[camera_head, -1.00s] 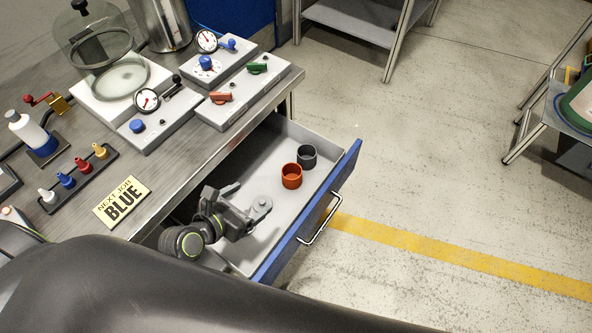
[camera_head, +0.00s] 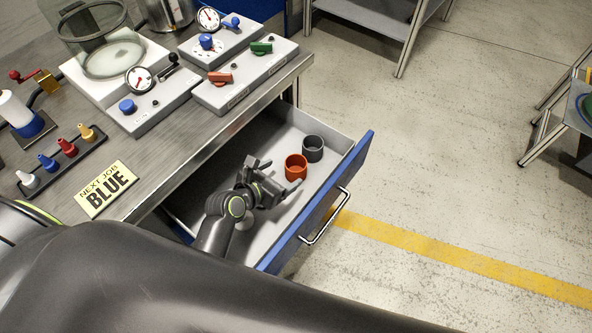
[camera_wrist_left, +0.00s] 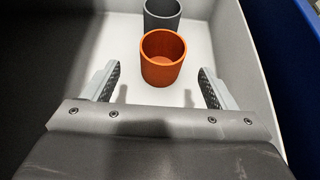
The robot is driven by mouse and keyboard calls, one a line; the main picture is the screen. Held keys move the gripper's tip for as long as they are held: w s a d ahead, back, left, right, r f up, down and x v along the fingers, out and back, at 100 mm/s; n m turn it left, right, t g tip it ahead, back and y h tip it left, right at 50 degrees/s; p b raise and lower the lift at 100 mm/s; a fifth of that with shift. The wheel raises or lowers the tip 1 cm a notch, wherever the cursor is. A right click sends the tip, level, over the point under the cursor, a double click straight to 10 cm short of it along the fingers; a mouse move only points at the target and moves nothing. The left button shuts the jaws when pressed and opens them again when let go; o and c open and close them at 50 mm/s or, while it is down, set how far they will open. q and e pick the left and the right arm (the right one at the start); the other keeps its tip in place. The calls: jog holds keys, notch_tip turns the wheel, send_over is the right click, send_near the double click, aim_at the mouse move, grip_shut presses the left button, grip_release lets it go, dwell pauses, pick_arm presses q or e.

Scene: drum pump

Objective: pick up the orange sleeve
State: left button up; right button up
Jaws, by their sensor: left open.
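The orange sleeve (camera_head: 296,167) is a short open cup shape standing upright in the open drawer (camera_head: 315,215). It also shows in the left wrist view (camera_wrist_left: 162,62), ahead of and between the two fingers. My left gripper (camera_head: 280,172) is inside the drawer, close to the near left side of the sleeve. In the left wrist view the gripper (camera_wrist_left: 157,88) is open and empty, its fingers spread wider than the sleeve. A dark grey sleeve (camera_head: 313,149) stands just behind the orange one. My right gripper does not show.
The drawer has a blue front with a metal handle (camera_head: 325,218). The workbench on the left holds control boxes with a red lever (camera_head: 220,78) and a green lever (camera_head: 262,48), a bell jar, small bottles and a yellow sign (camera_head: 106,190). The drawer floor around the sleeves is mostly clear.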

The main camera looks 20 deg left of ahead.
aim_at(302, 160)
pick_arm(q)
jog(key=x, duration=0.4)
jog(key=b+x, duration=0.1)
jog(key=x, duration=0.2)
jog(key=shift+w+d+r, duration=0.2)
jog(key=shift+w+r, duration=0.05)
jog(key=shift+r, duration=0.05)
jog(key=c, duration=1)
jog(key=shift+r, duration=0.1)
jog(key=shift+c, duration=0.2)
